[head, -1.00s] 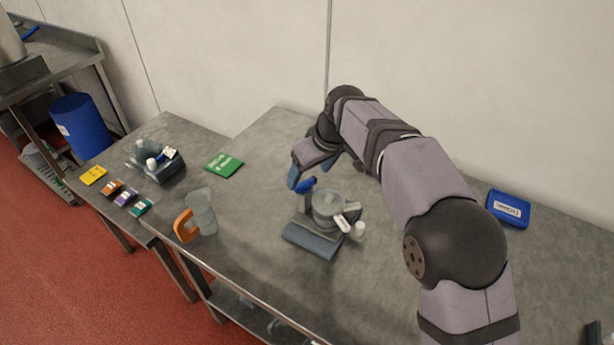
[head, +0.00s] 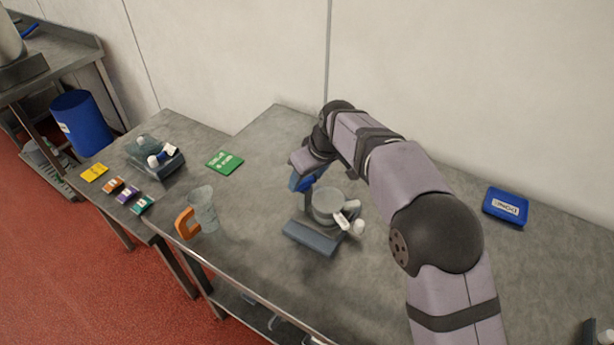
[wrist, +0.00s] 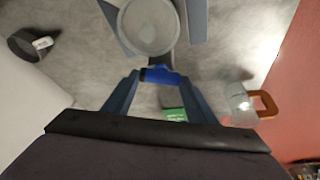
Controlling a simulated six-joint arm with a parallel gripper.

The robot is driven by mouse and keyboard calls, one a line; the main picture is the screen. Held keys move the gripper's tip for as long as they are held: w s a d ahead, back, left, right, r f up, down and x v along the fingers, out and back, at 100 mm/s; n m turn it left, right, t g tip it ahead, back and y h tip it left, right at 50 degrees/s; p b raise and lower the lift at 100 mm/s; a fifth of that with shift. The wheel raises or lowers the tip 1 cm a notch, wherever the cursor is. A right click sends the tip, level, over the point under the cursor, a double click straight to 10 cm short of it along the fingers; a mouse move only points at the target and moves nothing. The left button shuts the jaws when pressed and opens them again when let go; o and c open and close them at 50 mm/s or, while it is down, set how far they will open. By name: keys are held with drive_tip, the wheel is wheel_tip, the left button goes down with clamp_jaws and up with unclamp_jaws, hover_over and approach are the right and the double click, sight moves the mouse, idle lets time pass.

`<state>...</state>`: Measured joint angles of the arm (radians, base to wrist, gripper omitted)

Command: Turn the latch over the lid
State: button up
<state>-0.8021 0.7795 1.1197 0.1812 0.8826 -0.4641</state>
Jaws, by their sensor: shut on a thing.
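The round translucent lid (head: 326,201) tops a small device on the steel table, with a grey-blue base block (head: 312,238) in front. In the wrist view the lid (wrist: 150,24) shows at the top centre. The blue latch (wrist: 160,75) sits just beside the lid's rim, between my fingertips. My gripper (wrist: 158,77) is shut on the latch. In the head view my gripper (head: 303,183) is at the lid's far left side and the latch cannot be made out clearly behind the fingers. The latch appears beside the lid rather than across it.
A clear jug with an orange handle (head: 203,209) stands left of the device. A green card (head: 224,162) lies behind it. A second device (head: 154,157) and several small coloured cards are farther left. The table between is clear.

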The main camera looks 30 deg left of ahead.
drive_tip(key=shift+m, duration=0.4)
drive_tip(key=m, duration=0.1)
drive_tip(key=m+t+p, duration=0.1)
drive_tip(key=shift+s+a+r+m+h, duration=0.1)
drive_tip(key=shift+s+a+m+h, duration=0.05)
drive_tip(key=shift+m+h, duration=0.2)
drive_tip(key=m+t+h, duration=0.1)
drive_tip(key=m, duration=0.2)
drive_tip(key=shift+a+m+p, duration=0.1)
drive_tip(key=shift+m+p, duration=0.25)
drive_tip(key=shift+p, duration=0.05)
drive_tip(key=m+h+p, duration=0.1)
drive_tip(key=m, duration=0.2)
drive_tip(key=m+h+p, duration=0.1)
drive_tip(key=m, duration=0.2)
drive_tip(key=shift+a+t, duration=0.15)
drive_tip(key=shift+t, duration=0.25)
drive_tip(key=o, duration=1.1)
drive_tip(key=shift+s, duration=0.1)
drive_tip(key=shift+c, duration=0.2)
